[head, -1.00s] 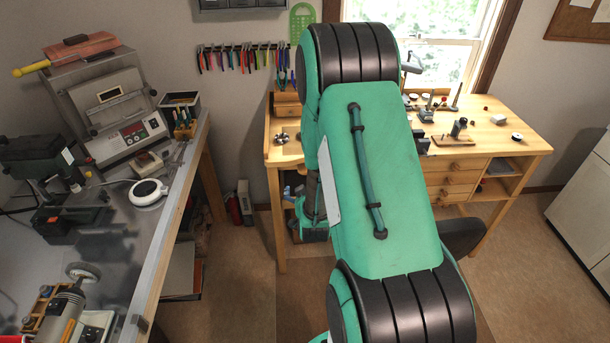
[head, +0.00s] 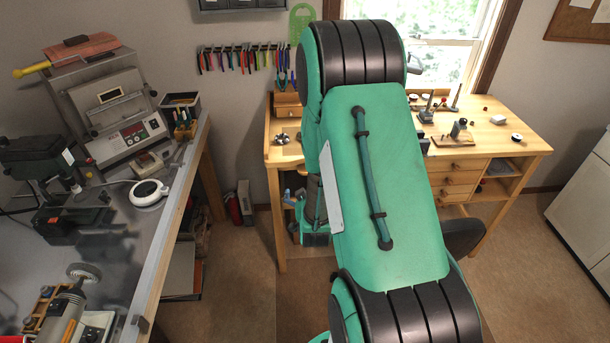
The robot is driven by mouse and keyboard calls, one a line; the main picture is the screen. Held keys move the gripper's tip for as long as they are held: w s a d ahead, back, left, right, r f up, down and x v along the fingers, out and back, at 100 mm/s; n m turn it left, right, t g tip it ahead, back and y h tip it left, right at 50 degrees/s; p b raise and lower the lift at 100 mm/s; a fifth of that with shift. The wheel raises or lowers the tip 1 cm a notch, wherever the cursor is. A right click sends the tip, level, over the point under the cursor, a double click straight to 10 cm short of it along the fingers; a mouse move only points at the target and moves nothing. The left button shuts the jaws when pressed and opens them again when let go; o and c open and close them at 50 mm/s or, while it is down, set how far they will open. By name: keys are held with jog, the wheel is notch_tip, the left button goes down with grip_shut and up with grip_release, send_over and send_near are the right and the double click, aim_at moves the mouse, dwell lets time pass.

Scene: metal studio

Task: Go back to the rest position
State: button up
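My green arm with black ribbed joints fills the middle of the head view, folded up in front of the wooden workbench (head: 520,148). It hides the middle of that bench. A lower part of my arm shows behind the big green link, near the bench's left front. My gripper's fingers cannot be made out; they are hidden behind the arm or outside the picture.
A metal-topped bench (head: 150,245) with machines stands at the left. Small tools and a wooden block (head: 460,128) lie on the workbench. A red extinguisher (head: 233,208) stands by the wall. A white cabinet (head: 585,200) is at the right.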

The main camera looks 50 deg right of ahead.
jog(key=p+v, duration=0.1)
jog(key=v, duration=0.7)
jog(key=shift+w, duration=0.1)
dwell(0.5)
jog(key=w+a+r+n+y, duration=0.3)
jog(key=w+a+r, duration=0.1)
jog(key=a+r, duration=0.5)
jog(key=w+a+r+n+y, duration=0.2)
jog(key=w+a+r+y, duration=0.15)
jog(key=a+r, duration=0.6)
jog(key=s+a+r+n+g+y, duration=0.1)
jog(key=s+a+r+n+g, duration=0.1)
jog(key=s+a+r, duration=0.3)
jog(key=s+a+r+n+g+y, duration=0.1)
jog(key=s+a+r, duration=0.5)
jog(key=s+a, duration=0.6)
jog(key=shift+s+a+n+g+y, duration=0.15)
jog(key=shift+s+n+g+y, duration=0.35)
jog(key=shift+s, duration=0.5)
